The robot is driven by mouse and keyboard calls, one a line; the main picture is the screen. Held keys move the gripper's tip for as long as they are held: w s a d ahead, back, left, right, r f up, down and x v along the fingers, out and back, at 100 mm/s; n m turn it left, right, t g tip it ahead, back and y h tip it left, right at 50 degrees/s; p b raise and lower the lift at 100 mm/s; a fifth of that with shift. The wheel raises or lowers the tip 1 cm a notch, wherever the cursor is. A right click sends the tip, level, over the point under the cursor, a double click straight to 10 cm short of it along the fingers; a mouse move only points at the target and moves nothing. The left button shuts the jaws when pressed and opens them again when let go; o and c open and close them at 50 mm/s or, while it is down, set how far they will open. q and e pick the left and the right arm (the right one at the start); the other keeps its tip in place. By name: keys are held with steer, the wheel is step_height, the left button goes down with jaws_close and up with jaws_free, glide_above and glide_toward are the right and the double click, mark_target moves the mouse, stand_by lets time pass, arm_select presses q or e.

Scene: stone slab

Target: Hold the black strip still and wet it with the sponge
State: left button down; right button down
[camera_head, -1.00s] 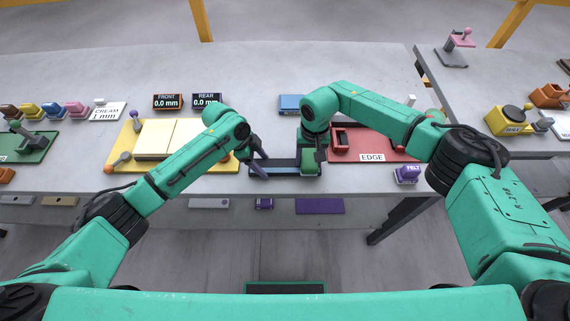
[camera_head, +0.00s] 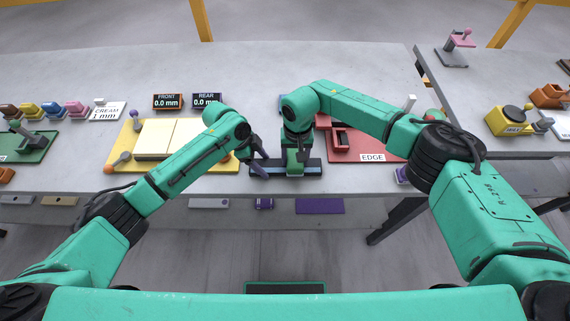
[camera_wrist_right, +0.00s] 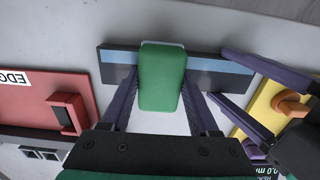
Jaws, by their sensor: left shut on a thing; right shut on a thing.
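The black strip (camera_head: 314,169) lies flat near the front edge of the grey slab, with a light blue band along it. It also shows in the right wrist view (camera_wrist_right: 118,68). My left gripper (camera_head: 260,170) is shut on the strip's left end. My right gripper (camera_head: 295,171) is shut on the green sponge (camera_wrist_right: 162,78), a finger on each side of it. The sponge lies across the middle of the strip in the right wrist view; I cannot tell how firmly it presses.
A red board (camera_head: 372,155) marked EDGE lies right of the strip, and a yellow board (camera_head: 118,158) with cream blocks lies left. Two displays, FRONT (camera_head: 167,101) and REAR (camera_head: 206,100), read 0.0 mm. A purple felt block (camera_head: 401,176) is partly hidden by my right arm.

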mark_target(311, 165)
steer(key=shift+d+f, duration=0.15)
steer(key=shift+d, duration=0.6)
steer(key=shift+d+f, duration=0.1)
steer(key=shift+d, duration=0.6)
steer(key=shift+d+r, duration=0.1)
steer(key=shift+d, duration=1)
steer(key=shift+r, duration=0.1)
steer(key=shift+a+r, duration=0.1)
steer(key=shift+r, duration=0.2)
step_height(311, 165, up, 8)
steer(key=shift+a+r, duration=0.2)
steer(key=c, duration=0.7)
jaws_free()
steer(key=shift+w, duration=0.1)
jaws_close()
